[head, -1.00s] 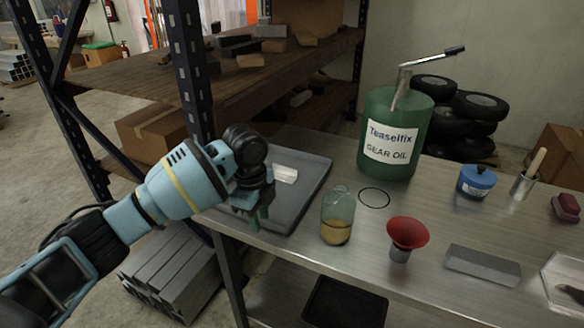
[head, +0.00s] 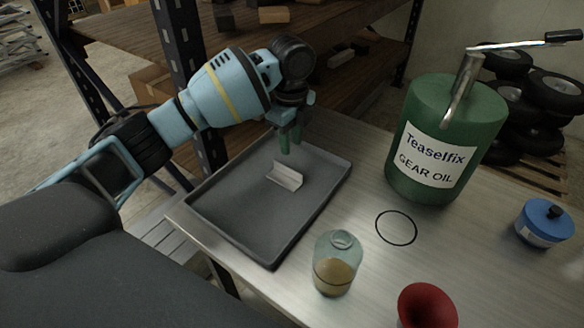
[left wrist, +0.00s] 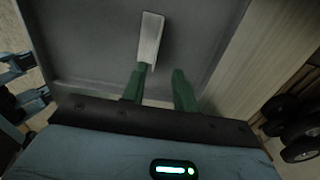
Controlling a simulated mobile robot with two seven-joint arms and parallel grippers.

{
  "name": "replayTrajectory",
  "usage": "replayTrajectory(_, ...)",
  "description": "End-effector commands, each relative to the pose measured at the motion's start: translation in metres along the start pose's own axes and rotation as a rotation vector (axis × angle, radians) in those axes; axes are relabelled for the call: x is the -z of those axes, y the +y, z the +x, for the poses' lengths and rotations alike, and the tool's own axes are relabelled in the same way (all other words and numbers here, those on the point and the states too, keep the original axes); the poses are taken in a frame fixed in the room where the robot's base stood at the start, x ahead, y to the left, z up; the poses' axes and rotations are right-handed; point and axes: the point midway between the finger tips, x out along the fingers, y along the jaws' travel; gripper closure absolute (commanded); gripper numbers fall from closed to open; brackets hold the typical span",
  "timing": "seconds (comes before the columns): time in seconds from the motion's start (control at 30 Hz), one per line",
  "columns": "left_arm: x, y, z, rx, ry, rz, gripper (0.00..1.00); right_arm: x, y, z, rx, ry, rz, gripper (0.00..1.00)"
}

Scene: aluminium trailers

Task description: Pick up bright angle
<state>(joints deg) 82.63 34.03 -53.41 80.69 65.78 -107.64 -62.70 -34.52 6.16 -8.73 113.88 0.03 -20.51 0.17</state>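The bright angle (head: 285,175) is a short, pale metal L-shaped piece lying in the dark grey tray (head: 235,225), toward the tray's far half. In the left wrist view the bright angle (left wrist: 151,38) lies beyond the fingertips, nearer the left finger. My left gripper (head: 291,143) is above the tray's far part, just behind the angle in the head view, with green fingers pointing down. In the left wrist view my left gripper (left wrist: 160,80) has its fingers apart with nothing between them. My right gripper is not in view.
A glass jar with amber liquid (head: 335,265) stands right of the tray, with a black ring (head: 396,227) near it. A green gear oil can (head: 440,140), a blue container (head: 544,223) and a red funnel (head: 428,306) stand further right. A shelf upright (head: 181,60) rises beside my left arm.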

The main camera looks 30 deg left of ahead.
Motion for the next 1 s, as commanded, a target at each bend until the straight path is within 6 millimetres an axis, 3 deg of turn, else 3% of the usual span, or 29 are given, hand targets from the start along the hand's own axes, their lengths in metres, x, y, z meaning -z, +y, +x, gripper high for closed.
replayTrajectory(0.23, -0.001, 0.0, 0.018, -0.002, -0.001, -0.001, 0.71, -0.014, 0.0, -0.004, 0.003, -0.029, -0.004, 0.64)
replayTrajectory(0.53, -0.002, 0.001, 0.032, -0.001, -0.001, -0.001, 0.71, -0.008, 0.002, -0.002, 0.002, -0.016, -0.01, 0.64)
replayTrajectory(0.8, -0.007, 0.003, 0.068, -0.001, 0.0, -0.001, 0.71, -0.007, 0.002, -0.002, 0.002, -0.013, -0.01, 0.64)
replayTrajectory(1.0, -0.006, 0.003, 0.078, 0.001, 0.0, 0.0, 0.71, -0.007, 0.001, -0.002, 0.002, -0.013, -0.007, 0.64)
